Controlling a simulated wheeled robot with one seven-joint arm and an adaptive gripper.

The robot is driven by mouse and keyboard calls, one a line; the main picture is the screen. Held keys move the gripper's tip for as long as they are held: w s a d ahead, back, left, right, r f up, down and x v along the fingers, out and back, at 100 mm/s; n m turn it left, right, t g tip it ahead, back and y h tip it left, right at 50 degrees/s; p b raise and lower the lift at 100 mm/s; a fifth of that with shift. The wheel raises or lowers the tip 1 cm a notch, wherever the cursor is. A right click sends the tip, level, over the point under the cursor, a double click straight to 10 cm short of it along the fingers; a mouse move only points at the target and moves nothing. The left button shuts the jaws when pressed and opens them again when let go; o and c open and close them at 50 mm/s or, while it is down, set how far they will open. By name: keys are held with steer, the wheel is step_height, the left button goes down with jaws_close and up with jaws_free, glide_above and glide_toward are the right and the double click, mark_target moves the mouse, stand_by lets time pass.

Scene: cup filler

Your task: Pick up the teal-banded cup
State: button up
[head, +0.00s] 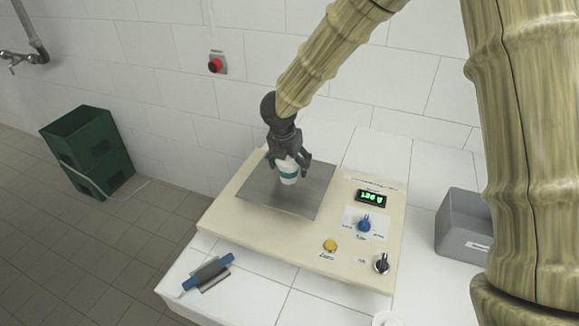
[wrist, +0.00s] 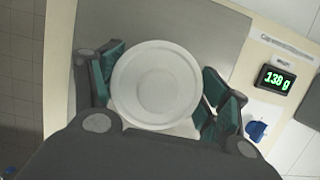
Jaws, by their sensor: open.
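The teal-banded cup (head: 288,172) stands upright on the grey metal plate of the scale, white with a teal band. In the wrist view I look down into its round white opening (wrist: 156,84), which seems empty. My gripper (head: 290,165) is lowered over the cup. Its dark fingers with teal pads stand on both sides of the cup in the wrist view (wrist: 160,95), open. Part of the cup is hidden behind the fingers in the head view.
The cream scale (head: 300,238) has a green display (wrist: 277,79) reading about 138 g, a blue knob (head: 364,223), a yellow button (head: 330,245) and a black knob (head: 381,263). A blue-handled tool (head: 207,271) lies front left. A grey bin (head: 462,226) stands right. Green crates (head: 90,150) stand on the floor.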

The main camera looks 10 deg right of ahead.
steer(key=shift+x, duration=1.4)
steer(key=shift+a+r, duration=0.1)
steer(key=shift+r, duration=0.1)
steer(key=c, duration=0.9)
steer(key=shift+c, duration=0.7)
steer(key=shift+w, duration=0.1)
step_height(320, 180, up, 10)
steer(key=shift+f+b, duration=0.1)
steer(key=shift+b, duration=1)
